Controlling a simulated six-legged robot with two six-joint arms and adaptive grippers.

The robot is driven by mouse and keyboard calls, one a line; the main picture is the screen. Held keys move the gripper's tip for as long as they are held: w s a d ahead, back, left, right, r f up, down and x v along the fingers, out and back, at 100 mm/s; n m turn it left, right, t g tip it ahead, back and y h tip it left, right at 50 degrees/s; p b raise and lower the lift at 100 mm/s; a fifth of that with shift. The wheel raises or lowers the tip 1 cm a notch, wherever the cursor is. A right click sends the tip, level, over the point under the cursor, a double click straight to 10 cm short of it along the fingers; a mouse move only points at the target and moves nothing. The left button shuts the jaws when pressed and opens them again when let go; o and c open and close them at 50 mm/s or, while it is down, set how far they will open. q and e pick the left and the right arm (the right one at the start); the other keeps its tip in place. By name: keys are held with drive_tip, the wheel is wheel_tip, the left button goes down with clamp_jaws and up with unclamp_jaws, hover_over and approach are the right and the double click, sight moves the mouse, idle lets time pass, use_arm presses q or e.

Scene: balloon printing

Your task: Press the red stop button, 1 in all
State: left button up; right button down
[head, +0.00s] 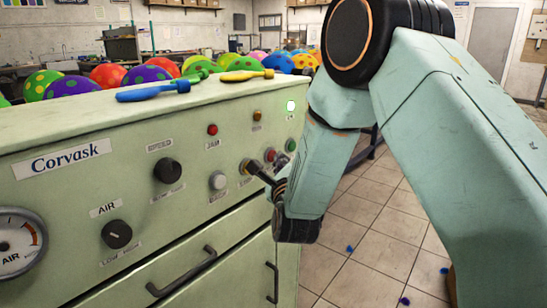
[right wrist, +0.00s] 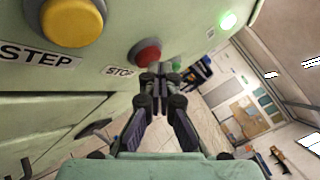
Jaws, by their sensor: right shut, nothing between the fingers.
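The red stop button (head: 270,154) is a round dome on the front panel of the pale green machine (head: 110,170). In the right wrist view the red button (right wrist: 146,53) sits above a STOP label, lower and to the right of a yellow button (right wrist: 72,20) marked STEP. My right gripper (head: 248,166) is shut and empty, its fingertips close to the panel. In the right wrist view the closed fingertips (right wrist: 161,70) are just to the lower right of the red button; I cannot tell whether they touch it. My left gripper is not in view.
A white button (head: 217,180), a green button (head: 290,145) and black knobs (head: 167,171) share the panel. A green lamp (head: 291,106) is lit above. Balloon tools (head: 153,92) lie on the machine top. Tiled floor (head: 345,240) is open to the right.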

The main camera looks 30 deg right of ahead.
drive_tip(key=shift+s+d, duration=0.2)
drive_tip(key=shift+s, duration=0.35)
drive_tip(key=s, duration=0.1)
drive_tip(key=s+d, duration=0.1)
drive_tip(key=s, duration=0.1)
drive_tip(key=s+d, duration=0.1)
drive_tip(key=shift+s+p, duration=0.3)
idle(0.8)
